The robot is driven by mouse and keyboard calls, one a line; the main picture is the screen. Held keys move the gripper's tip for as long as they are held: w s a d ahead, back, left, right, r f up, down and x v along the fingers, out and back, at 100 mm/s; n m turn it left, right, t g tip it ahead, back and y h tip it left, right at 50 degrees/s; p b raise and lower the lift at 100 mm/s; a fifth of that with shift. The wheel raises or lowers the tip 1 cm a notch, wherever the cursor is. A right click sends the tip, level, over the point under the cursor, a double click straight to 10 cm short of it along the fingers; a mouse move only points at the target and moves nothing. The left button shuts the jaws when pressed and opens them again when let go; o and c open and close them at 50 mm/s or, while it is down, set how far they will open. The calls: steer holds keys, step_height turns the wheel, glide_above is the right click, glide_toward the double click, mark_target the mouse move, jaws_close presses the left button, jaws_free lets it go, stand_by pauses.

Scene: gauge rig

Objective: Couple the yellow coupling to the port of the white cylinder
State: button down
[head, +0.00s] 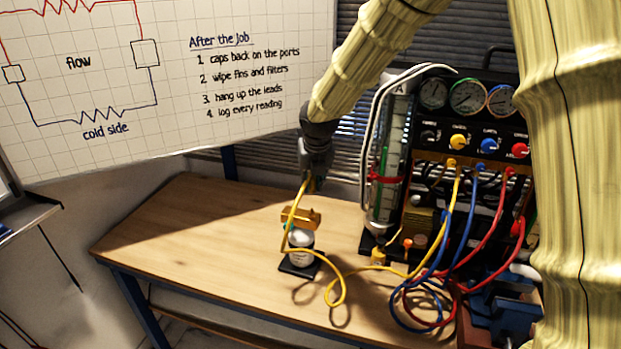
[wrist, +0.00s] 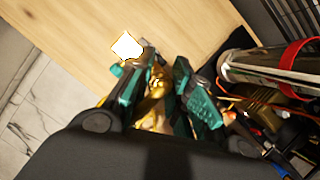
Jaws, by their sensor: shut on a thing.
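My gripper (head: 306,192) points down over the bench, above the white cylinder (head: 301,242), which stands upright on a small dark base. In the wrist view the teal fingers (wrist: 155,76) are shut on the yellow coupling (wrist: 157,88), a brass-gold piece between them. A yellow hose (head: 335,290) runs from the gripper, down past the cylinder and across to the gauge rig. A yellow-brass block (head: 300,217) shows just above the cylinder's top. The port is hidden, and I cannot tell whether the coupling touches it.
The gauge rig (head: 470,130) stands at the right, with a clear tube (head: 388,175) in a red strap. Blue and red hoses (head: 440,270) hang and coil at its front. A brass fitting (head: 378,257) sits near its base. The wooden bench (head: 190,230) is bare at the left.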

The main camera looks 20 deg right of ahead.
mark_target(312, 209)
steer(key=shift+r+p, duration=0.15)
steer(key=shift+p, duration=0.3)
steer(key=shift+f+b, duration=0.8)
steer(key=shift+f, duration=1.9)
steer(key=shift+p, duration=1)
steer(key=shift+f+b, duration=0.3)
steer(key=shift+f, duration=1.1)
stand_by(0.4)
steer(key=c, duration=1.5)
jaws_free()
steer(key=shift+o, duration=0.6)
steer(key=o, duration=0.5)
